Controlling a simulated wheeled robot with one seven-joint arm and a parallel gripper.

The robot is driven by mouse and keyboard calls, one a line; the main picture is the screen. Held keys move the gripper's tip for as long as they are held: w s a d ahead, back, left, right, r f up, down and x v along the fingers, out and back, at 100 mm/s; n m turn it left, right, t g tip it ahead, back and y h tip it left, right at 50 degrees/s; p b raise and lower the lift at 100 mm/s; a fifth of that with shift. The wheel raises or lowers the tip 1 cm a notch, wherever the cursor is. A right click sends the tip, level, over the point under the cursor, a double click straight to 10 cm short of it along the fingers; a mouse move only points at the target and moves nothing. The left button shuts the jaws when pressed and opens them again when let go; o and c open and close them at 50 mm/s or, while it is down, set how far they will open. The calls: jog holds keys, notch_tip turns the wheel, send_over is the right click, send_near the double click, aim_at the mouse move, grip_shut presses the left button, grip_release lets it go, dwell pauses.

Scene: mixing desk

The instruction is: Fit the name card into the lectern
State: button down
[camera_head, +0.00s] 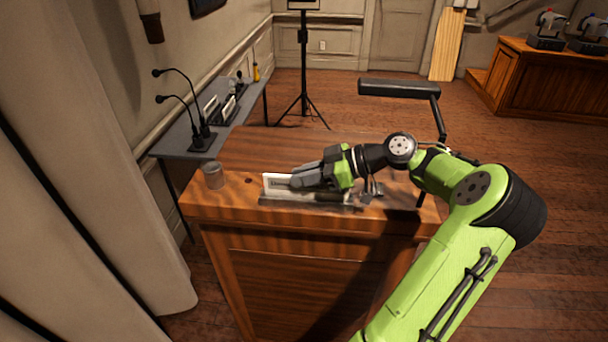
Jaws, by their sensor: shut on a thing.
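The name card (275,185) is a white plate with dark lettering, held upright above the front part of the wooden lectern (230,200). My gripper (305,178) is shut on the card and covers its right part. A grey metal holder (300,201) lies on the lectern top, directly below the card. The card's lower edge is close to the holder; I cannot tell whether it sits in it or just above it.
A clear glass (213,175) stands at the lectern's left corner. A grey side table (180,137) with microphones (190,118) and other cards (211,107) is at the back left. A black stand (303,60) rises behind. The lectern top behind my gripper is mostly clear.

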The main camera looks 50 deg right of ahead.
jog(key=shift+f, duration=0.3)
jog(key=c, duration=1.1)
grip_release()
notch_tip(320, 180, up, 10)
jog(key=p, duration=0.3)
jog(key=shift+r, duration=0.15)
